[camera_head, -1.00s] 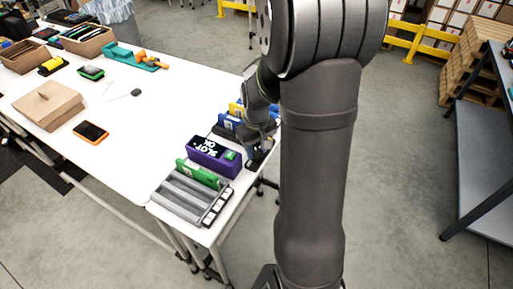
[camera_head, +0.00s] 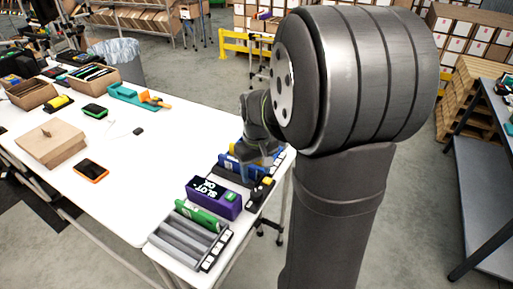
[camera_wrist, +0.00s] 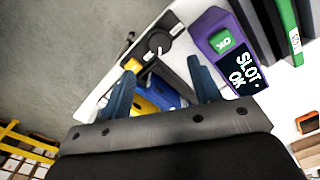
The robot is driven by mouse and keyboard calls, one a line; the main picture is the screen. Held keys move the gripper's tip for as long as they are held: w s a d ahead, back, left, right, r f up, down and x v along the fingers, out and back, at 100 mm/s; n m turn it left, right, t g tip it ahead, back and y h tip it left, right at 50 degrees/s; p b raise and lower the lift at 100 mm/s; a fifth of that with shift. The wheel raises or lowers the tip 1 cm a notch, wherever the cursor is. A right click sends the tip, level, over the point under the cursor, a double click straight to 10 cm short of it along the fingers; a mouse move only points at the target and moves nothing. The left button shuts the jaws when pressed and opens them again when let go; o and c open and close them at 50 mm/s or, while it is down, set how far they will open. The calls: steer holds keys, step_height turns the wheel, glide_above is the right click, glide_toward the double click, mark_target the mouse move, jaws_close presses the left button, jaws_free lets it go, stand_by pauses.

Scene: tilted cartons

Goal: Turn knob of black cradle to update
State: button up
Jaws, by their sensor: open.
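The black cradle (camera_head: 256,199) stands on the white table behind the purple cradle (camera_head: 228,206). In the wrist view its end carries a round dark knob (camera_wrist: 158,42) with a pale mark, beside a small yellow part (camera_wrist: 132,65). My gripper (camera_wrist: 162,76) is open and empty, its two blue-grey fingers apart, with the knob beyond the fingertips and not between them. In the head view my gripper (camera_head: 258,152) is over the blue and yellow items behind the black cradle. The purple cradle's screen reads "SLOT OK".
A grey slotted rack (camera_head: 180,243) with a green item (camera_head: 198,216) stands in front of the purple cradle. A blue item (camera_head: 240,168) stands behind the black cradle, close to my gripper. An orange-edged device (camera_head: 91,171) and a cardboard box (camera_head: 50,142) lie to the left.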

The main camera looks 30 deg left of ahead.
step_height(320, 180, up, 9)
glide_above(257, 192)
steer(key=shift+f, duration=0.1)
stand_by(0.6)
step_height(257, 192, down, 17)
steer(key=shift+f, duration=0.15)
stand_by(0.4)
